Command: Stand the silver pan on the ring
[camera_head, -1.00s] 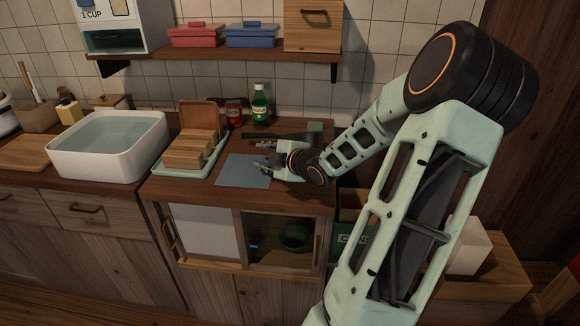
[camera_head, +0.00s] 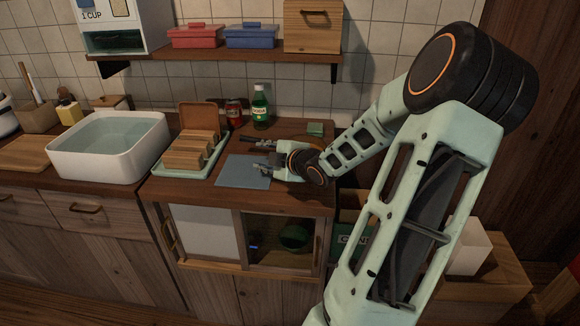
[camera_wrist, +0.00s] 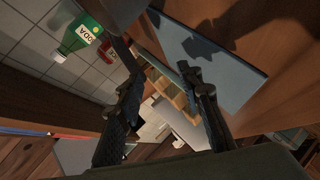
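I cannot make out a silver pan or a ring for certain in either view. In the wrist view a dark grey shape (camera_wrist: 118,12) shows at the top edge, close to the left finger and cut off by the frame. My gripper (camera_head: 262,171) is low over the right part of the counter, by the blue-grey mat (camera_head: 236,172). In the wrist view my gripper (camera_wrist: 160,65) has its fingers apart, with nothing visibly held between them.
A tray (camera_head: 165,172) with wooden-looking slabs stands left of the mat. A green bottle (camera_head: 260,104) and a red can (camera_head: 234,114) stand at the back. A small green block (camera_head: 315,129) is at back right. A white basin (camera_head: 75,160) is further left; a shelf (camera_head: 225,66) hangs above.

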